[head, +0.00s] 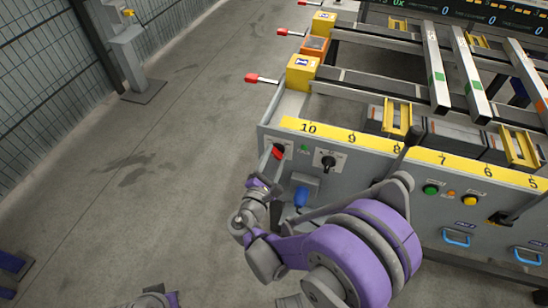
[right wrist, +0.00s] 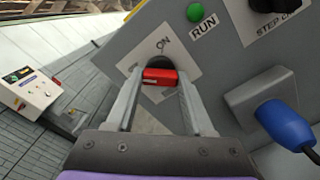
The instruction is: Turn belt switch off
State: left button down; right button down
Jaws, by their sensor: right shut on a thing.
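The belt switch is a red handle (head: 278,153) on the left end of the grey front panel (head: 345,186), under the number 10. In the right wrist view the red handle (right wrist: 160,76) sits on a white plate (right wrist: 186,48) with "ON" readable just above it. My right gripper (head: 268,168) reaches up to the switch from below. In the right wrist view its two fingers (right wrist: 160,84) are shut on the handle, one on each side. The fingers hide the lower part of the plate.
A green RUN lamp (right wrist: 194,12) is beside the switch. A black knob (head: 327,161) is to its right and a blue plug (head: 301,196) below it. Yellow blocks with red-tipped levers (head: 262,79) line the table's left edge. Open floor (head: 150,170) lies left.

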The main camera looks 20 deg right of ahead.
jog(key=shift+c, duration=1.4)
grip_release()
jog(key=p+v, duration=0.1)
jog(key=v, duration=1)
jog(key=shift+w, duration=0.1)
